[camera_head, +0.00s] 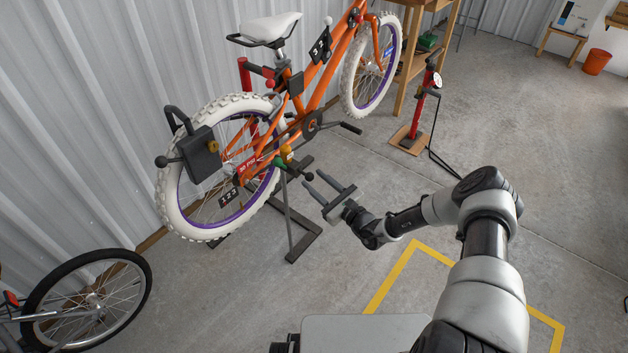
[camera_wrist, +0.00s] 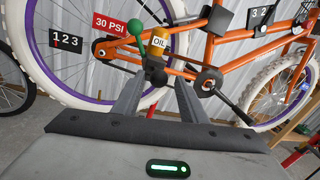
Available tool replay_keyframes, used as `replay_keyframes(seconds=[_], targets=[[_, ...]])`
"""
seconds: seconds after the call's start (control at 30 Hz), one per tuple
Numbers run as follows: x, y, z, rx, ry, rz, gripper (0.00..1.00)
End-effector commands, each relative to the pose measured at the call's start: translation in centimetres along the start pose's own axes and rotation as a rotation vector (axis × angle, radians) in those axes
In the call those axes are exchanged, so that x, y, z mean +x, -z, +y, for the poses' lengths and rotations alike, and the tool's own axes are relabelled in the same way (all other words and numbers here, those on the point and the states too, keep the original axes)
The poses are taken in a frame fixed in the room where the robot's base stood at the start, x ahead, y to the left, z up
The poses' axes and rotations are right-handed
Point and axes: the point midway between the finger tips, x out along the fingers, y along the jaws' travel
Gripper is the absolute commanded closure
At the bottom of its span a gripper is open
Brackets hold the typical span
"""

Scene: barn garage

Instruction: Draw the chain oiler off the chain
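The chain oiler (camera_wrist: 158,46) is a small yellow bottle marked OIL, with a green ball-ended lever (camera_wrist: 135,28) and a dark body (camera_wrist: 155,73) below. It sits at the chain of the orange bicycle (camera_wrist: 190,62), left of the crank. In the head view the oiler (camera_head: 287,153) shows small at the bike's lower middle. My gripper (camera_head: 312,178) is open and empty, its fingers pointing at the oiler from the front right. In the wrist view the fingertips (camera_wrist: 158,82) stand apart, with the oiler's dark body between and beyond them. Contact cannot be told.
A thin stand (camera_head: 290,225) with a dark base rises below the oiler. A black box (camera_head: 200,153) with a lever hangs by the rear wheel. A red floor pump (camera_head: 420,110) stands right. A second bicycle (camera_head: 90,295) is lower left. Floor around my arm is clear.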

Motion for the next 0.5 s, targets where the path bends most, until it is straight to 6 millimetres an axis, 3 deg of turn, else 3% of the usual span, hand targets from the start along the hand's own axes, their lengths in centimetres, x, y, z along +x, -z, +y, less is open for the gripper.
replay_keyframes(seconds=[0.33,0.5], targets=[[0.0,-0.1,0.0,0.000,0.000,-0.001,0.57],[-1.9,-0.1,-0.1,0.001,0.000,0.001,0.57]])
